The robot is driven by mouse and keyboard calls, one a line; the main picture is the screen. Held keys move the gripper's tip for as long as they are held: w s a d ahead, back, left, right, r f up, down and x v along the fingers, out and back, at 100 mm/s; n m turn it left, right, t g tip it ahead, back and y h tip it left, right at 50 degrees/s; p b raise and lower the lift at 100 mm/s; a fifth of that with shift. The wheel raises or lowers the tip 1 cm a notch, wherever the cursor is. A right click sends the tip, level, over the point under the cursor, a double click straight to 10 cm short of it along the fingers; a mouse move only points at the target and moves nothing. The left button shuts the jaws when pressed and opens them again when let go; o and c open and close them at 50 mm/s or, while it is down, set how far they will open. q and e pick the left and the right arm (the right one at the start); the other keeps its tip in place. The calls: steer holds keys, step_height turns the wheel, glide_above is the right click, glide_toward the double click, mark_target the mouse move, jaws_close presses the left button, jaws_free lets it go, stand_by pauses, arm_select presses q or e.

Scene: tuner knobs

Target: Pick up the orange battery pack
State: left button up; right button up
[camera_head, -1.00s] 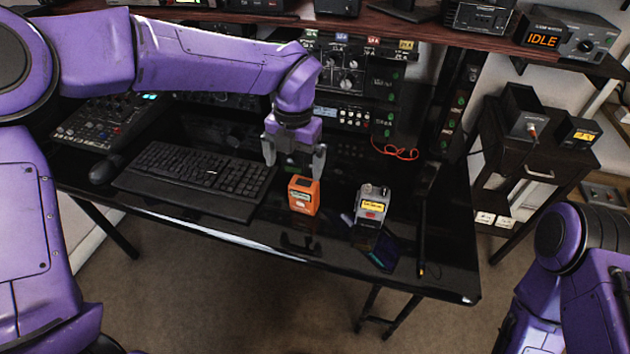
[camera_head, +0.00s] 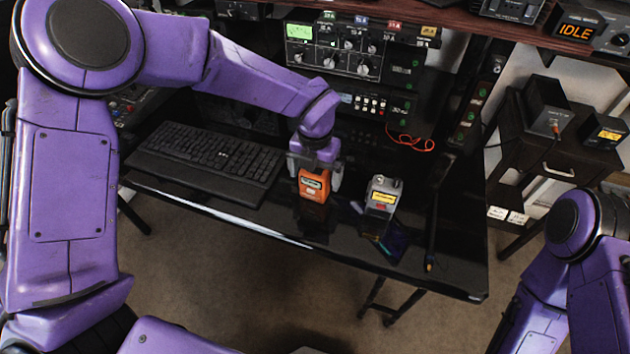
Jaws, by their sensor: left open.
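The orange battery pack (camera_head: 314,186) stands upright on the glossy black desk (camera_head: 260,225), with a label on its front face. My left gripper (camera_head: 316,172) is right above and around the top of the pack, one finger on each side of it. The fingers are open; the pack's far side is hidden, and I cannot tell whether either finger touches it. My right arm shows at the lower right, but its gripper is out of view.
A grey device with a yellow label (camera_head: 382,198) stands close to the right of the pack. A black keyboard (camera_head: 205,160) lies to the left. A rack of audio gear (camera_head: 335,60) stands behind, with a red cable (camera_head: 412,142) at its right. The desk's front strip is clear.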

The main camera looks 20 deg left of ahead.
arm_select(q)
steer(key=shift+r, duration=0.1)
steer(key=c, duration=1.3)
